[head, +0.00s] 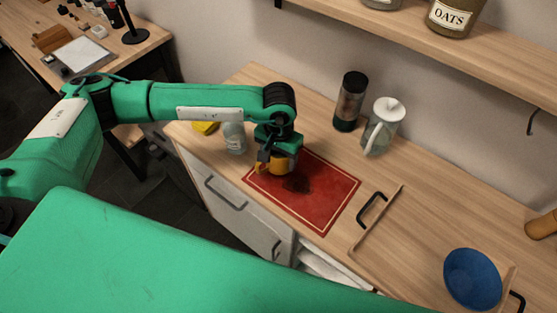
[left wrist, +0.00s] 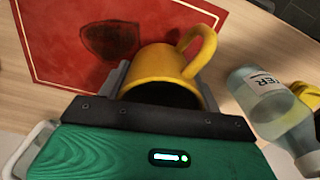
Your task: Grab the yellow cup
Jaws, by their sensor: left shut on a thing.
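The yellow cup (head: 279,165) is at the left part of the red mat on the counter, under my left gripper (head: 268,162). In the left wrist view the yellow cup (left wrist: 165,72) sits between the two fingers of my left gripper (left wrist: 160,88), with its handle at the upper right. The left gripper is shut on the cup. I cannot tell whether the cup's base touches the mat. Part of the cup is hidden behind the gripper. My right gripper is not in view.
The red mat (head: 330,197) lies on the wooden counter. A clear bottle (head: 235,138) and a yellow item (head: 205,127) stand left of the gripper. A dark grinder (head: 350,102), a glass press (head: 383,127) and a tray with a blue bowl (head: 472,278) are to the right.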

